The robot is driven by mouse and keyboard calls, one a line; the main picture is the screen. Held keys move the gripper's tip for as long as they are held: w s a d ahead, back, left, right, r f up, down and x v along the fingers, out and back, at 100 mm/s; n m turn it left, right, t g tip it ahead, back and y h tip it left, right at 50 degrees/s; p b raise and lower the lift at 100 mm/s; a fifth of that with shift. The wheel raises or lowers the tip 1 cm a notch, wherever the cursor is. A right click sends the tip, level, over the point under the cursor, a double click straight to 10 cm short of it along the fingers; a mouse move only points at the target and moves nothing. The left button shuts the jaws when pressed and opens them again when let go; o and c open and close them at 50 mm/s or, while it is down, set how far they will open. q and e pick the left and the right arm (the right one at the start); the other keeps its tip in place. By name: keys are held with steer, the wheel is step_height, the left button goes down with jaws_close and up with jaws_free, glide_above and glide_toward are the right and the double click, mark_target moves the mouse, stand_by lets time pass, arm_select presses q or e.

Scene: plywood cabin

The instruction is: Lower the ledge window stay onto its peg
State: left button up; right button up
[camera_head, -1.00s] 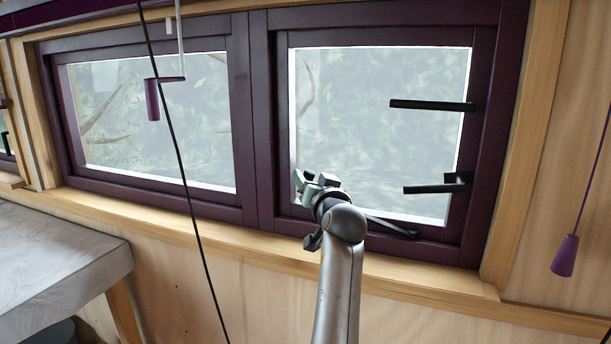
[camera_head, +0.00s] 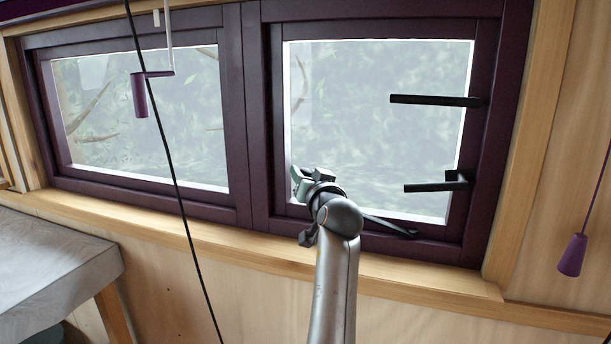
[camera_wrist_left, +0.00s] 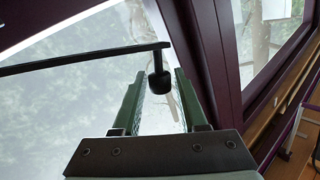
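The ledge window stay (camera_head: 388,226) is a thin black bar low on the right-hand purple window. In the head view it slopes up and left from the sill side, and my left wrist hides its other end. My left gripper (camera_head: 309,175) is in front of that window's lower left glass. In the left wrist view the stay (camera_wrist_left: 85,59) comes in from the left, with a short dark knob at its end. The green fingers of the left gripper (camera_wrist_left: 159,80) are apart, with the knob appearing between their tips; contact cannot be told. I cannot make out the peg. My right gripper is out of view.
Two black bars (camera_head: 434,100) (camera_head: 430,187) stick out left from the window's right side. A purple crank handle (camera_head: 140,95) and a black cord (camera_head: 176,180) hang at left. A purple pull (camera_head: 572,255) hangs at right. A grey-topped table (camera_head: 55,265) stands lower left.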

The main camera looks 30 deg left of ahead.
arm_select(q)
jaws_close()
stand_by(1.1)
